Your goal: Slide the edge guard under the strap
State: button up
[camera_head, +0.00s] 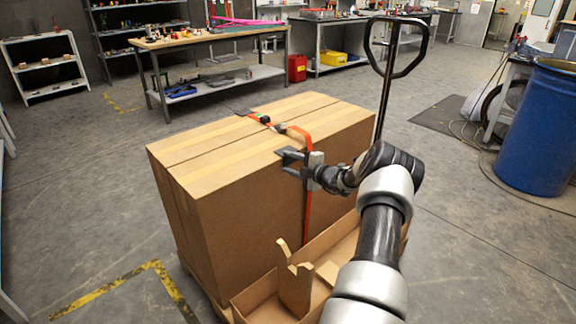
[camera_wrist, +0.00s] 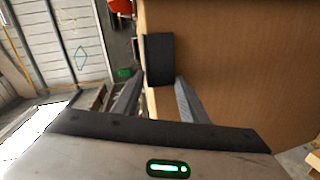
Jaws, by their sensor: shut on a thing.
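The orange strap (camera_head: 307,190) runs over the top of a large cardboard box (camera_head: 235,205) and down its near side. A buckle (camera_head: 262,118) with green and black parts sits on the strap on the top face. My gripper (camera_head: 288,162) is at the box's near top edge, just left of the strap. It is shut on the dark edge guard (camera_head: 290,153), which lies at that edge. In the wrist view the black edge guard (camera_wrist: 159,58) shows between my fingertips against the cardboard. I cannot tell whether the guard touches the strap.
An open cardboard tray (camera_head: 255,295) with upright cardboard pieces (camera_head: 295,278) stands against the box below my arm. A pallet jack handle (camera_head: 388,70) rises behind the box. A blue barrel (camera_head: 540,125) stands at right. A workbench (camera_head: 205,42) is behind. The floor at left is clear.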

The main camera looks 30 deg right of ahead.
jog(key=shift+f, duration=0.15)
jog(key=o, duration=0.9)
jog(key=p+v, duration=0.4)
jog(key=v, duration=1.3)
jog(key=shift+s, duration=0.25)
